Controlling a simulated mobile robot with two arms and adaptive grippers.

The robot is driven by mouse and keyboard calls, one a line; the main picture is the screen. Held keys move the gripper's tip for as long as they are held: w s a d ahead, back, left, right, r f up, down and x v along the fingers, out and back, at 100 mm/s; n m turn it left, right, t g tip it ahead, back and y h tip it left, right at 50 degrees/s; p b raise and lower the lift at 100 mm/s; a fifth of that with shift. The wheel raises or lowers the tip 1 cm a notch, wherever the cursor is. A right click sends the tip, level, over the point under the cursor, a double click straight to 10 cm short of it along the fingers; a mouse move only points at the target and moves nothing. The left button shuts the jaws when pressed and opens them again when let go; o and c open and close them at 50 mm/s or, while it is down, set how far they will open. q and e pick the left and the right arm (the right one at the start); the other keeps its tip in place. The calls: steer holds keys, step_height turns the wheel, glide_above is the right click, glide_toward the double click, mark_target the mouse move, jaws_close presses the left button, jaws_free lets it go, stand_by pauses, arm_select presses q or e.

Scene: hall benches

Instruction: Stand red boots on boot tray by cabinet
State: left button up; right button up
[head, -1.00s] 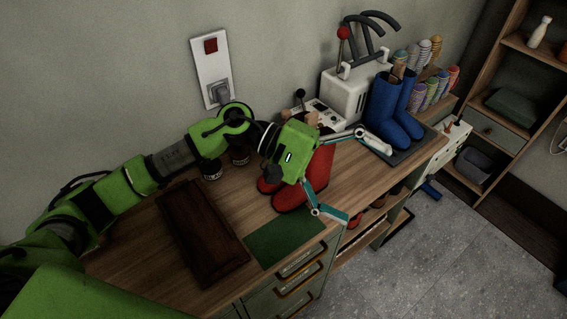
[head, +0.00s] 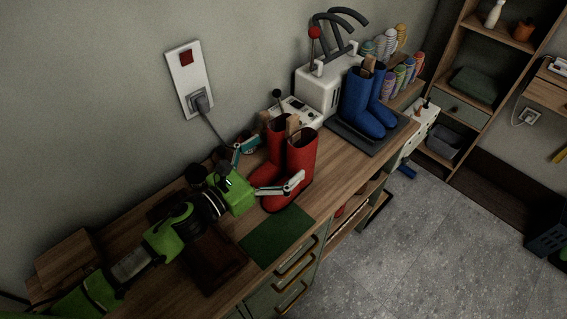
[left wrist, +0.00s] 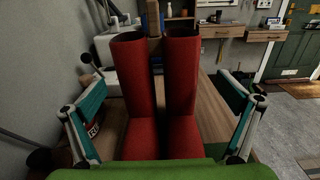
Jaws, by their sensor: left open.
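The pair of red boots (head: 298,160) stands upright, side by side, on the wooden bench top, with wooden pieces showing at their openings. They also fill the middle of the left wrist view (left wrist: 182,85). My left gripper (head: 268,167) is open, low beside the boots, with one finger on each side of the pair. In the left wrist view gaps show between the fingers and the boots. A dark tray (head: 349,143) farther along the bench bears blue boots (head: 362,105). A dark-edged thing (head: 380,212) lies on the floor by the cabinet, mostly hidden. My right gripper is out of view.
A green mat (head: 277,236) lies in front of the red boots. A white machine (head: 318,88) with a red-knobbed lever stands behind. A dark brown board (head: 215,262) lies under my arm. Shelves (head: 470,100) stand at the right; the grey floor (head: 440,220) is largely clear.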

mark_target(299, 137)
arm_select(q)
steer(key=x, duration=0.2)
steer(key=shift+w+d, duration=0.25)
steer(key=shift+w+d+r+p, duration=0.2)
steer(key=shift+r+p, duration=0.1)
steer(key=shift+p, duration=0.25)
steer(key=p+x, duration=0.1)
steer(key=x, duration=0.2)
steer(key=shift+w+r+p, duration=0.25)
steer(key=shift+w+p, duration=0.05)
steer(key=shift+p, duration=0.1)
steer(key=shift+w+d+f, duration=0.15)
steer(key=shift+w+d, duration=0.25)
steer(key=shift+d, duration=0.1)
steer(key=shift+a, duration=0.1)
steer(key=c, duration=1.9)
